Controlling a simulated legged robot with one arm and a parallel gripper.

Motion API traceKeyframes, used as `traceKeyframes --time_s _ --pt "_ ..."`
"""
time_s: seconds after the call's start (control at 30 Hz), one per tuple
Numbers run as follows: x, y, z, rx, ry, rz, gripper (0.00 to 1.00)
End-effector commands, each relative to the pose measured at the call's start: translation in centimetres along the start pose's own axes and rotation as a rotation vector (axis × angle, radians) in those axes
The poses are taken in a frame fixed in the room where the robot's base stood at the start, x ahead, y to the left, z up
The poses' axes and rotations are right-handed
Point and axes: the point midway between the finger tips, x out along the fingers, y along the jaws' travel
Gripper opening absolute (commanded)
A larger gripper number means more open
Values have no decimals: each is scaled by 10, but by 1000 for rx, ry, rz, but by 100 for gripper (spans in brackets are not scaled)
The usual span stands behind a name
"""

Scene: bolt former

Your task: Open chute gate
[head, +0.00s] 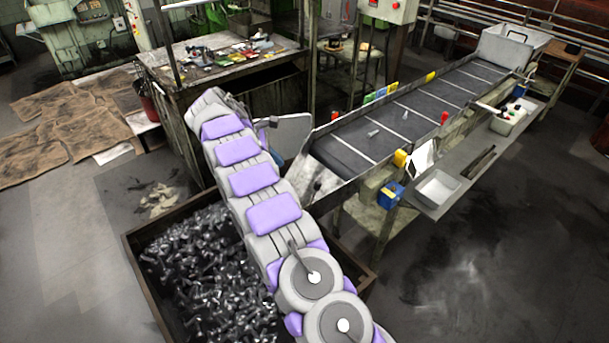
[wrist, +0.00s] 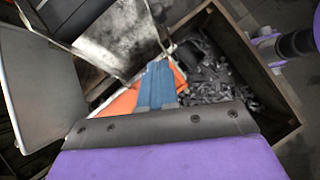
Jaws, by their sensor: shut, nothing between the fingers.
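The chute (head: 318,180) is the worn metal lower end of the conveyor, above the bolt crate. A flat grey plate, which looks like the chute gate (head: 287,134), stands at the chute's back left side, angled away from its mouth. In the wrist view the gate (wrist: 32,85) fills the left side and the pale scratched chute (wrist: 115,35) is at the top. My gripper (wrist: 159,66) is shut and empty, its blue fingers pointing toward the chute's edge, apart from the gate. An orange part shows behind the fingers; I cannot tell what it is.
A crate (head: 136,262) full of dark bolts lies below my arm; its wall also shows in the wrist view (wrist: 262,65). The conveyor (head: 400,118) runs up to a grey bin (head: 512,46). A cluttered workbench (head: 160,72) stands behind. Floor at right is clear.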

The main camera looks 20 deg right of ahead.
Motion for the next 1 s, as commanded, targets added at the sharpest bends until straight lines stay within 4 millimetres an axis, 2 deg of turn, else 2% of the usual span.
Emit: traceKeyframes --time_s 0.17,0.33,0.67,0.73,1.0 --pt "10 1 2 -6 -1 -2 0" --pt "30 1 0 -8 -1 -2 0" --pt "94 0 -2 -8 -4 -3 0" --pt "106 0 0 -7 -4 -4 0" --pt "130 2 19 -3 -2 1 0"
